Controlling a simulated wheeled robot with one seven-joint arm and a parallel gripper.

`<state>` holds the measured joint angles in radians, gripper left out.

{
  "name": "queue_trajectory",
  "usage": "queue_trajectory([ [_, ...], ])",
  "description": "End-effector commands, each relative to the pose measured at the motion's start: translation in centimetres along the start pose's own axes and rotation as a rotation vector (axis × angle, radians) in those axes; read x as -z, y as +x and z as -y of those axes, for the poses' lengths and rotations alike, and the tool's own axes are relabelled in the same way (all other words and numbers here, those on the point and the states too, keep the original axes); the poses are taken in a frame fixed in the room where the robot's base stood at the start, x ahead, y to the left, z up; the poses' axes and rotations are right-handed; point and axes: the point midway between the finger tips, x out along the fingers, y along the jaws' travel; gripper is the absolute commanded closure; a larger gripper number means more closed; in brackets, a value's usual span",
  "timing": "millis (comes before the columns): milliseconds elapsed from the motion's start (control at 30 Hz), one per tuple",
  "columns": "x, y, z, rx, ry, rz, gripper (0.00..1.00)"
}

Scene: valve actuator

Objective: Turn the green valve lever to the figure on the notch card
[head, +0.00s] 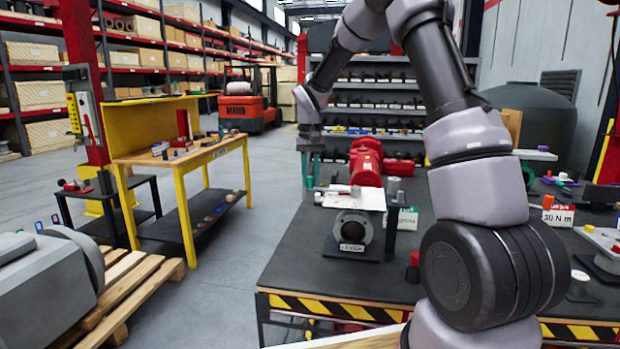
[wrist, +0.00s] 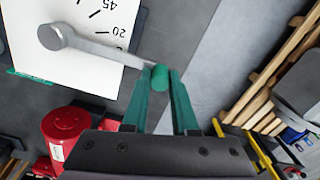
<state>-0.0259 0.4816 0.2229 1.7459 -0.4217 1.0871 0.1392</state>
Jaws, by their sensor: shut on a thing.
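The green valve lever shows in the wrist view as a grey bar (wrist: 100,49) running from a round grey pivot to a green end knob (wrist: 160,77). It lies over a white dial plate (wrist: 45,65) with black ticks and the figures 45 and 20, just beyond the 20 mark. My gripper (wrist: 160,84) is shut on the green knob at the plate's edge. In the head view my gripper (head: 312,184) reaches down at the left of the white dial plate (head: 355,200). A small white card with green writing (head: 408,217) stands right of the plate; its figure is unreadable.
A red actuator body (head: 366,163) stands behind the plate on the dark bench (head: 310,265). A red-and-white card reading 30 N m (head: 558,216) stands at the right. A yellow workbench (head: 190,155) is across the aisle. The bench's front left is clear.

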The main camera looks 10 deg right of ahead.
Motion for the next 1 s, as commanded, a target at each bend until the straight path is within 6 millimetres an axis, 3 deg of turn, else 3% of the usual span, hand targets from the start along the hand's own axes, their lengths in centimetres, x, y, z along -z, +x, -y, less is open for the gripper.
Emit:
queue_trajectory([
  [333,-0.1,-0.1,0.0,0.000,-0.007,-0.002,1.00],
  [700,-4.5,-0.1,0.5,0.000,-0.330,-0.002,1.00],
  [1000,-4.7,-0.1,0.5,0.000,-0.350,-0.002,1.00],
])
